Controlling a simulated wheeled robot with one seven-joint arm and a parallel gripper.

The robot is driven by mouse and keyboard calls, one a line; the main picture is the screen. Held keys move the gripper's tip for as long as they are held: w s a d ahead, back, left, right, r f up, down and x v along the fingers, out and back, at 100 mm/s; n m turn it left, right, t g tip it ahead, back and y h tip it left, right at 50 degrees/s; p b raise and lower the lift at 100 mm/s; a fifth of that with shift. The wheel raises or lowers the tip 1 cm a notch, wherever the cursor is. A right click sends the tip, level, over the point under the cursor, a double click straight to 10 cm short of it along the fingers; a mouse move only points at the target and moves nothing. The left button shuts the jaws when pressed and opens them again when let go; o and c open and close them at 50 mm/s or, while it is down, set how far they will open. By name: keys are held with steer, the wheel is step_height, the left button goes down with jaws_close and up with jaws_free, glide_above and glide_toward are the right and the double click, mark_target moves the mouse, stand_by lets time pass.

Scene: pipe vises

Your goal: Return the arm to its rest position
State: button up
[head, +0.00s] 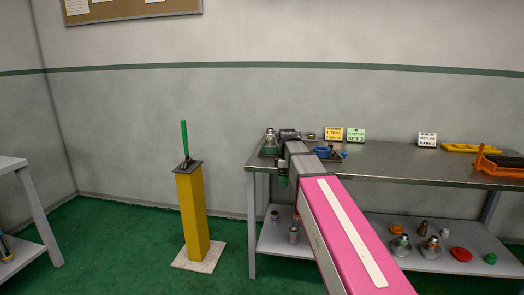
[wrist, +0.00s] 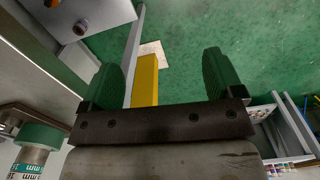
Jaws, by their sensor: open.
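My arm (head: 345,235), with a pink link, reaches from the lower right up to the left end of the workbench in the head view. My gripper (wrist: 160,62) shows in the wrist view with two green fingers spread apart. Nothing is between the fingers. Beyond them are the green floor and the yellow post (wrist: 145,82). In the head view the hand is small and partly hidden by my arm near the bench's left front edge, so its fingers are hard to make out.
The metal workbench (head: 400,160) holds a green-grey fixture (head: 269,143), a blue part (head: 323,152), small signs and an orange tray (head: 498,165). Its lower shelf (head: 430,262) holds several fittings. The yellow post (head: 194,215) with a green handle (head: 184,138) stands left, with open floor around it.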

steer(key=s+d+f+m, duration=0.4)
steer(key=s+f+m, duration=0.3)
steer(key=f, duration=0.6)
steer(key=s+d+f+m, duration=0.5)
steer(key=s+f+m, duration=0.2)
steer(key=s+f, duration=0.5)
steer(key=shift+s+f+m, duration=0.15)
steer(key=shift+f+m, duration=0.15)
steer(key=shift+f, duration=0.05)
